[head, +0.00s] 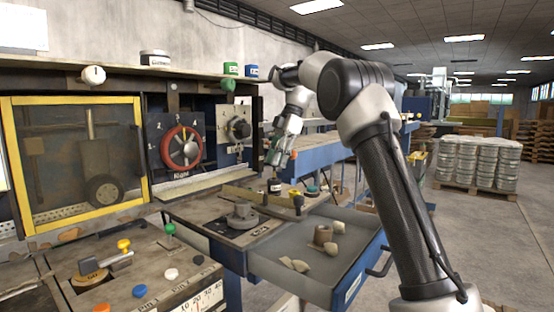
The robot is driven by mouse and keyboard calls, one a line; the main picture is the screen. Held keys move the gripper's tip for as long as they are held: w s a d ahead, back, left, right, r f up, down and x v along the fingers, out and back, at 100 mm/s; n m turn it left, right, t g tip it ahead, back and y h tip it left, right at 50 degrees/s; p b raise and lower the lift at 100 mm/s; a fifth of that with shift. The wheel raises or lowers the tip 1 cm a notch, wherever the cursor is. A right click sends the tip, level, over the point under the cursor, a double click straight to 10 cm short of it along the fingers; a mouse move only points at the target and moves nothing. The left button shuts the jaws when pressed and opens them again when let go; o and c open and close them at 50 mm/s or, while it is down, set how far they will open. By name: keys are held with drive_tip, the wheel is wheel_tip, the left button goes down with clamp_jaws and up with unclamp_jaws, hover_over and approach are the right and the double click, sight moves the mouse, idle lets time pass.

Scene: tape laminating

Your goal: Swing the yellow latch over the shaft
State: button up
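A small yellow piece (295,193) sits on a dark post at the right end of the machine bed, and it may be the yellow latch. A long bar (258,207) runs beside it; I cannot tell whether this is the shaft. A second yellow part, a knob (124,245), stands on the front left panel beside a grey metal rod. My gripper (274,160) hangs above the bed, pointing down, apart from the yellow piece. Its fingers are small and dark here, so their opening and any contact are unclear.
An open grey drawer (345,262) with several tan pieces juts out at the front right. A yellow-framed window (75,100) stands at the left. A red handwheel (182,148) is on the back panel. A green knob (169,229) rises from the front panel.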

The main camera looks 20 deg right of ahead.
drive_tip(key=o, duration=0.3)
drive_tip(key=v, duration=0.7)
drive_tip(key=shift+d+r, duration=0.15)
drive_tip(key=shift+r, duration=0.05)
idle(0.3)
